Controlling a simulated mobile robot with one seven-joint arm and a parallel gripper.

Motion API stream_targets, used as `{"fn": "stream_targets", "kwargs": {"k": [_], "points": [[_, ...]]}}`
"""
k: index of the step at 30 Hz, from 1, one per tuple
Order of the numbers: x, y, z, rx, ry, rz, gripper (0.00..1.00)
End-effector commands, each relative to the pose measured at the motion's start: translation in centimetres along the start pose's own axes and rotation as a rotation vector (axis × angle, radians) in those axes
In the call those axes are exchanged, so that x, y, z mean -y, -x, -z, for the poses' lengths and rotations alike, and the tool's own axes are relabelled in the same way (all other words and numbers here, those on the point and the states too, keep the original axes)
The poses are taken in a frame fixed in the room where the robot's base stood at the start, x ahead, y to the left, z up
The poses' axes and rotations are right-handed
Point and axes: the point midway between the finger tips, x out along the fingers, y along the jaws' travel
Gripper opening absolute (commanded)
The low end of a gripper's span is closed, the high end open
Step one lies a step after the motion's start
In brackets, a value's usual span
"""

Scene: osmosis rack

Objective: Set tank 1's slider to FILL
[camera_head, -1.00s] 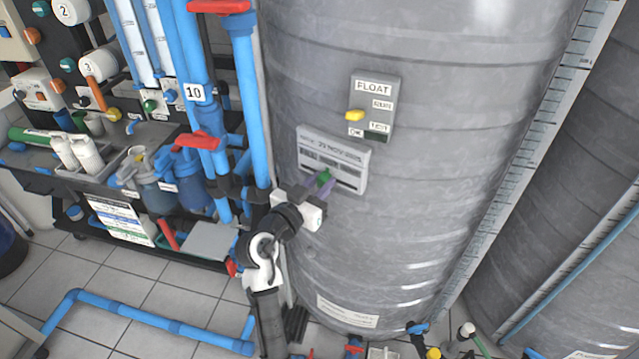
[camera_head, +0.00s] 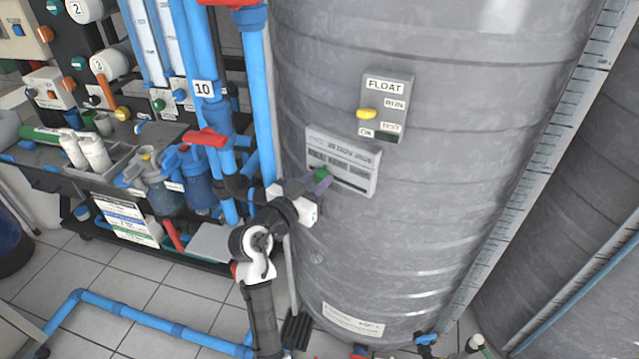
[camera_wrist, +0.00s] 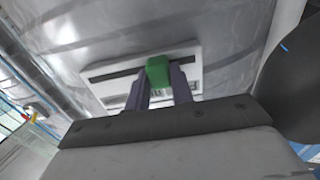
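The tank panel (camera_head: 358,178) is a pale grey plate on the lower front of the big grey tank (camera_head: 430,230). Its lettering is too blurred to read. A green slider knob (camera_head: 320,173) sits near the panel's left end in the head view. In the wrist view the knob (camera_wrist: 158,70) stands in a dark slot in the panel (camera_wrist: 190,58). My gripper (camera_head: 317,183) reaches up to it from below left. Its two purple fingers flank the knob closely and look shut on it, as the wrist view of the gripper (camera_wrist: 160,88) shows. The fingers cover part of the panel's print.
A FLOAT box (camera_head: 387,105) with a yellow lever (camera_head: 366,114) is above the panel. Blue pipes with a red-handled valve (camera_head: 207,138) stand left of my arm. A blue floor pipe (camera_head: 150,322) lies at lower left. A ruled strip (camera_head: 540,150) runs down the tank's right side.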

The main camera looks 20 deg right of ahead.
Motion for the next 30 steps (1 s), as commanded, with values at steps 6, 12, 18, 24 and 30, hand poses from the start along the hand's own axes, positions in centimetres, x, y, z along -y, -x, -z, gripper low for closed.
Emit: {"fn": "stream_targets", "kwargs": {"k": [6, 12, 18, 24, 30], "points": [[0.0, 0.0, 0.0, 0.001, 0.0, 0.0, 0.45], [0.0, 0.0, 0.0, 0.001, 0.0, 0.0, 0.45], [0.1, 1.4, -0.2, 0.001, 0.0, 0.003, 0.45], [0.1, 5.7, -0.4, 0.0, -0.001, 0.005, 0.45], [0.1, 10.2, -0.3, 0.0, -0.001, 0.006, 0.45]]}}
